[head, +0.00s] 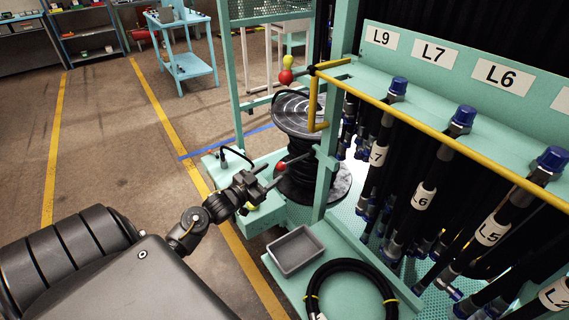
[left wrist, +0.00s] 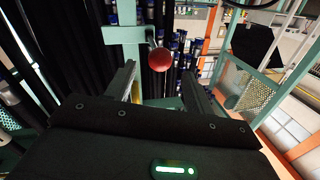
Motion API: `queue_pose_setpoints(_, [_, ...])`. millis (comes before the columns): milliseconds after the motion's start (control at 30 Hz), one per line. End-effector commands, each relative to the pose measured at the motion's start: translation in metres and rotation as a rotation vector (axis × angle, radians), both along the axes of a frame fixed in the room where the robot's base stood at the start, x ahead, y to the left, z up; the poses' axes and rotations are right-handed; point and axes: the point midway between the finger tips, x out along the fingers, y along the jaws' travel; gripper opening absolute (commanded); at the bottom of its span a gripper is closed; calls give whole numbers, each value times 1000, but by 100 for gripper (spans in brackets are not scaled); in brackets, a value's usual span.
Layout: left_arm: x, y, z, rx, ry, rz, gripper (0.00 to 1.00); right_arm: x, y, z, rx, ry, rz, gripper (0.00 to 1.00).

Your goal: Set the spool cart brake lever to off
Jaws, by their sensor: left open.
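The spool cart has a teal base (head: 262,218) and carries a black spool (head: 300,112), standing left of the hose rack. A red ball knob (head: 281,166), which looks like the end of the brake lever, is beside the spool near my left fingertips. My left gripper (head: 271,175) is open, its two fingers pointing toward the spool. In the left wrist view the red knob (left wrist: 160,59) appears between the open fingers (left wrist: 163,80), at or just past their tips. I cannot tell whether they touch it. My right gripper is not in view.
A grey tray (head: 297,250) and a coiled black hose (head: 350,290) lie on the teal shelf in front. Open floor lies left of the cart.

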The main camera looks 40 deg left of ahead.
Motion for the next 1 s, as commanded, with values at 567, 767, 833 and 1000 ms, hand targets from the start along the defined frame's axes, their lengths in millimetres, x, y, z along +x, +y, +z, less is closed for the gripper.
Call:
queue_pose_setpoints(567, [77,-8,-1,0,1,0,53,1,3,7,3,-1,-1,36])
queue_pose_setpoints(767, [77,-8,-1,0,1,-1,53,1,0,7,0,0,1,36])
queue_pose_setpoints(833, [77,-8,-1,0,1,0,53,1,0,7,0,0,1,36])
queue_pose_setpoints(1000, [77,-8,-1,0,1,0,31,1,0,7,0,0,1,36])
